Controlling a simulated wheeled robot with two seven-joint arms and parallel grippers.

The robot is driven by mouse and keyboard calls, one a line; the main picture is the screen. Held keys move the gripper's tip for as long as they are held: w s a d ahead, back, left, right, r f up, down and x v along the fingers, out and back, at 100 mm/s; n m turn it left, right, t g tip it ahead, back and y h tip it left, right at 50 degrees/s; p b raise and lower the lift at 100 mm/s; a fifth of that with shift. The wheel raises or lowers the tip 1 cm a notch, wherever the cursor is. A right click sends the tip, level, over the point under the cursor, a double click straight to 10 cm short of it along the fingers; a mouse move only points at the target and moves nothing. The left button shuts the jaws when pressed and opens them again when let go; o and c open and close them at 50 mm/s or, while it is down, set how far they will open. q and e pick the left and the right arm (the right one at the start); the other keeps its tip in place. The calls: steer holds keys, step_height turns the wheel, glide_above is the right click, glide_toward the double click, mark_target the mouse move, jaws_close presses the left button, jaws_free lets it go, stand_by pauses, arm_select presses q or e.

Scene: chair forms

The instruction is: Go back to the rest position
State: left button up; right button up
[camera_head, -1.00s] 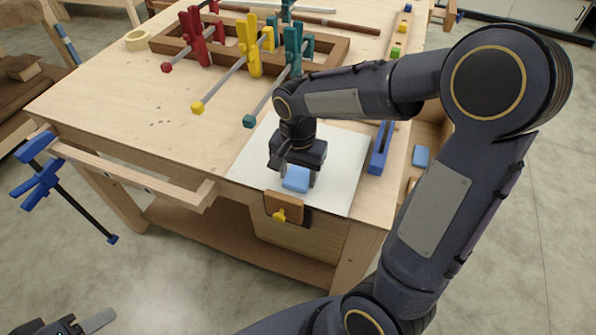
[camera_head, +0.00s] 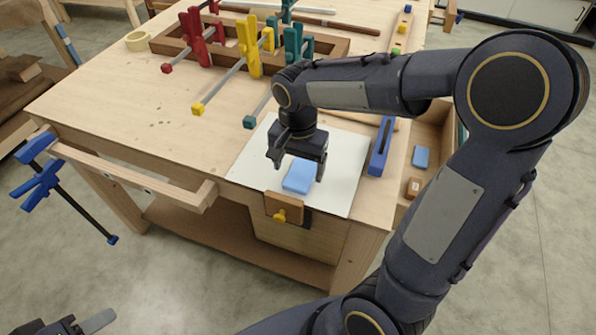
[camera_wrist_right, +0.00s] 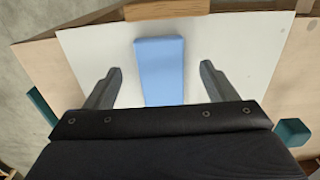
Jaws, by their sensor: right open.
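My right gripper (camera_head: 300,170) is open and empty above the white sheet on the workbench. A light blue block (camera_head: 298,177) lies on the white sheet (camera_head: 345,160), just below and in front of the fingers. In the right wrist view the blue block (camera_wrist_right: 160,70) lies between the two spread fingers (camera_wrist_right: 158,85), apart from both. My left gripper (camera_head: 85,325) shows only in part at the bottom left corner of the head view, with one finger visible.
The wooden workbench (camera_head: 130,95) carries red (camera_head: 195,40), yellow (camera_head: 248,45) and teal (camera_head: 293,45) clamps at the back. A blue slotted block (camera_head: 381,147) lies right of the sheet. An open wooden tray (camera_head: 430,135) holds small blocks. A tape roll (camera_head: 139,40) lies back left.

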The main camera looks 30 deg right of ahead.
step_height(320, 180, up, 5)
steer(key=shift+f, duration=0.1)
steer(key=shift+s, duration=0.2)
steer(key=s+a+n+t+y, duration=0.2)
steer(key=s+n+t, duration=0.3)
steer(key=s, duration=1)
steer(key=n+y, duration=0.1)
steer(key=n, duration=0.2)
steer(key=shift+a+f+t+y, duration=0.2)
steer(key=shift+f+t+y, duration=0.1)
steer(key=shift+y, duration=0.1)
